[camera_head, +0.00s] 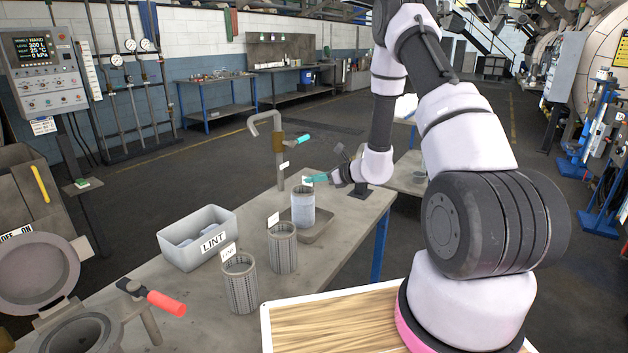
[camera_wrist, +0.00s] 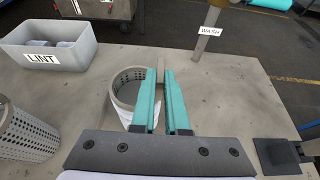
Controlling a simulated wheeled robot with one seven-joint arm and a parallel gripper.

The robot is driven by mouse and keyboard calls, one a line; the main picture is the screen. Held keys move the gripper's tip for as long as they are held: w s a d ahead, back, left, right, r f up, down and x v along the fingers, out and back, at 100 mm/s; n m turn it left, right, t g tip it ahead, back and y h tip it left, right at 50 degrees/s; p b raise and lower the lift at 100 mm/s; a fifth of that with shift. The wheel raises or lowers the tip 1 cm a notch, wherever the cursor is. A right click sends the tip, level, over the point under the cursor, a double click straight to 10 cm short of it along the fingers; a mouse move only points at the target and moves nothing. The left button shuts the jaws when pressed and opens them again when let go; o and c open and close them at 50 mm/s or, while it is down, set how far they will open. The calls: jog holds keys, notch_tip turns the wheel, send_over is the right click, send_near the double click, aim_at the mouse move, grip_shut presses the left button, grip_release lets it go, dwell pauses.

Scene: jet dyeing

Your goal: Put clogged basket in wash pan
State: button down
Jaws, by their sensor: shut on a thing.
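The clogged basket (camera_head: 303,208), its wall covered in pale lint, stands upright at the wash pan (camera_head: 325,230), a shallow grey tray on the table. I cannot tell whether its base touches the pan floor. My gripper (camera_head: 316,179) has teal fingers shut at the top edge of this basket. In the wrist view the gripper (camera_wrist: 163,88) is shut on a tab at the rim of the basket (camera_wrist: 117,92), whose round mouth shows left of the fingers. The pan is not clearly visible in the wrist view.
Two perforated baskets, one nearer (camera_head: 240,285) and one behind (camera_head: 282,250), stand left of the pan. A LINT bin (camera_head: 190,250) is farther left. A bent tap post (camera_head: 279,160) with a WASH tag (camera_wrist: 209,31) rises behind. A red-handled vessel (camera_head: 80,335) is front left.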

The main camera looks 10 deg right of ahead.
jog(key=shift+f, duration=0.1)
jog(key=c, duration=0.9)
grip_release()
